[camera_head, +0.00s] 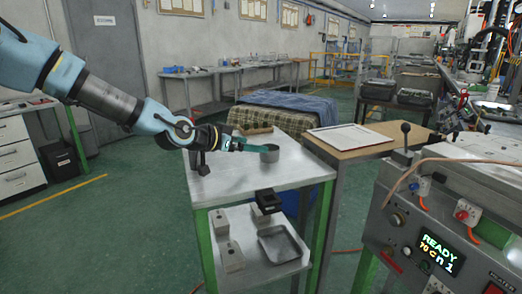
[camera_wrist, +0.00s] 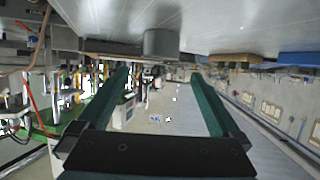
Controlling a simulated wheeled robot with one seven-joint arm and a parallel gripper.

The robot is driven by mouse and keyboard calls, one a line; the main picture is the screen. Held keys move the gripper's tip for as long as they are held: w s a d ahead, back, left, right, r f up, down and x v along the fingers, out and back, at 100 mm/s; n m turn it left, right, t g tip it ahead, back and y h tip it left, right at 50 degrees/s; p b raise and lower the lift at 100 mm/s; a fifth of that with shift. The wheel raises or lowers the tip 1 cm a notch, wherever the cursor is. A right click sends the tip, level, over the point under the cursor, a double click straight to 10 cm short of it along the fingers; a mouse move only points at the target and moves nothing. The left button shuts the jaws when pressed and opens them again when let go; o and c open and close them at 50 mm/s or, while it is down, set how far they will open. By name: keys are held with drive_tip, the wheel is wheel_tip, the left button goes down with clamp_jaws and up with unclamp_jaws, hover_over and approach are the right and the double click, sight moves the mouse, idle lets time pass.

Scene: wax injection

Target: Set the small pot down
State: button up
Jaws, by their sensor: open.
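The small grey pot (camera_head: 269,155) stands on the pale top of the green-legged table (camera_head: 215,185), near its middle right. My gripper (camera_head: 257,147) reaches in from the left with its teal fingers at the pot. In the wrist view, which is upside down, the fingers of my gripper (camera_wrist: 160,73) are spread apart with nothing between them. The pot (camera_wrist: 163,43) shows past the fingertips, roughly centred between them, against the table top. I cannot tell whether a finger touches it.
A brown wooden-handled thing (camera_head: 257,130) lies at the table's back edge. A dark clamp-like thing (camera_head: 202,165) stands at its left. The lower shelf holds pale blocks (camera_head: 231,256) and a metal tray (camera_head: 280,244). A control machine (camera_head: 420,235) stands at the right. The table's front top is clear.

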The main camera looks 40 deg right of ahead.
drive_tip(key=shift+v, duration=1.6)
drive_tip(key=shift+r, duration=0.1)
